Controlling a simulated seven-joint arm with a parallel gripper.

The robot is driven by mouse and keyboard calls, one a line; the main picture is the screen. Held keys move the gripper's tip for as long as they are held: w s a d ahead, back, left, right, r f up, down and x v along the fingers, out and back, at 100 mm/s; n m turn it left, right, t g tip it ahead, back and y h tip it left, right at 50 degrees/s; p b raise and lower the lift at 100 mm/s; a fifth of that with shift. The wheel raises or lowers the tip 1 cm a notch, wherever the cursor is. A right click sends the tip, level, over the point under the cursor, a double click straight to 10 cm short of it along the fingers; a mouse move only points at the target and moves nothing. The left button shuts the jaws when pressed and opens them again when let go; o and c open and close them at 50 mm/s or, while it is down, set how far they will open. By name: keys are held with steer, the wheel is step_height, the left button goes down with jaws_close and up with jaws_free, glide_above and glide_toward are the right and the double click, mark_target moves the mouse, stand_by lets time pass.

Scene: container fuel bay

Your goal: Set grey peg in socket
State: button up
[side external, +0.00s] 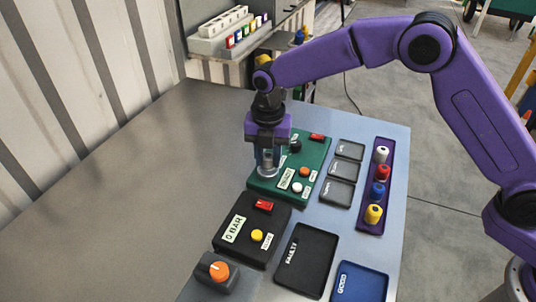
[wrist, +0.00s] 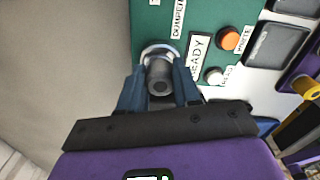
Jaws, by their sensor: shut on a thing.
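The grey peg (wrist: 160,76) is upright between the two blue-grey fingers of my gripper (wrist: 160,92), which is shut on it. Its far end meets a pale ringed socket (wrist: 158,48) at the edge of the green panel (wrist: 205,12). The ring shows around the peg's far side; I cannot tell how deep the peg sits. In the side view my gripper (side external: 268,160) points straight down over the left front corner of the green panel (side external: 311,153), and the fingers largely hide the peg and socket.
A purple rack (side external: 371,222) holds white, red, blue and yellow pegs at right. Small black trays (side external: 338,192) lie between it and the panel. A black box (side external: 250,228), an orange-knob box (side external: 217,270), a black tray (side external: 302,260) and a blue tray (side external: 359,284) lie in front. The left bench is clear.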

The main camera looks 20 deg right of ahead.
steer(key=shift+f, duration=0.8)
stand_by(0.8)
steer(key=o, duration=1)
steer(key=shift+o, duration=0.6)
steer(key=shift+d, duration=0.1)
steer(key=shift+o, duration=0.3)
steer(key=shift+f, duration=0.1)
steer(key=shift+o, duration=0.9)
steer(key=shift+d, duration=0.1)
